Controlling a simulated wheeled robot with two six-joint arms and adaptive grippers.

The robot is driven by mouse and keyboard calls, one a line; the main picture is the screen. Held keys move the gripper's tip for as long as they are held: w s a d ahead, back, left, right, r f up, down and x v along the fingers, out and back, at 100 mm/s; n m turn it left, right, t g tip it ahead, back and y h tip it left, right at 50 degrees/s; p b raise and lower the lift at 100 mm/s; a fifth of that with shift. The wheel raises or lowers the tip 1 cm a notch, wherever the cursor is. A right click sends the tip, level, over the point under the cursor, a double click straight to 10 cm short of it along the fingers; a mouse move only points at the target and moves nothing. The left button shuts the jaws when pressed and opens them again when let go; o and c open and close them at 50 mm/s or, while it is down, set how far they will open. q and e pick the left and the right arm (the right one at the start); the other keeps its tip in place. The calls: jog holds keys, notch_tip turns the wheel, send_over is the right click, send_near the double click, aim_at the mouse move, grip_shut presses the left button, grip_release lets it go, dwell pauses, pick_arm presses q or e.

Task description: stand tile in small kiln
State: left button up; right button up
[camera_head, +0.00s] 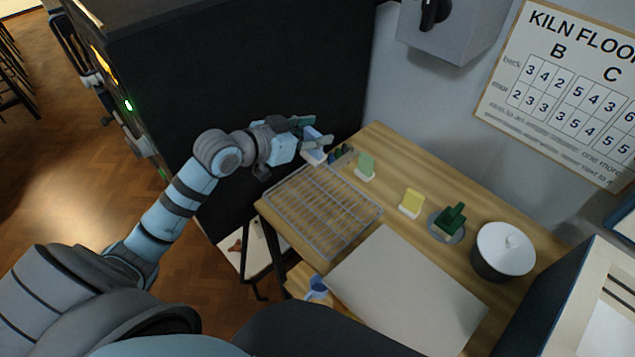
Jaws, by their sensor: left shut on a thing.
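My left gripper (316,134) reaches in from the left over the far left end of the wooden table. It is shut on a small pale blue piece (313,155), which looks like a tile; the fingers partly hide it. I cannot tell if it touches the table. A green tile (366,164) and a yellow tile (412,200) stand upright in small white holders on the table. A blue-sided box with a pale front (598,300) at the lower right may be the small kiln; its inside is not clear. My right gripper is not in view.
A wire rack (322,208) and a pale flat board (408,290) lie at the table's near side. A dark green object (452,217) sits on a grey disc. A white-lidded dark pot (503,252) stands right of it. A tall black cabinet (230,80) rises behind my left arm.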

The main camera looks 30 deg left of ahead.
pick_arm(q)
notch_tip(320, 180, down, 14)
jog(key=b, duration=0.3)
jog(key=shift+s+f, duration=0.1)
jog(key=shift+f, duration=0.15)
jog(key=shift+r, duration=0.1)
jog(key=shift+f, duration=0.2)
jog(key=o, duration=1.2)
jog(key=shift+r, duration=0.25)
jog(key=p+v, duration=0.4)
jog(key=v, duration=0.8)
jog(key=shift+s, duration=0.1)
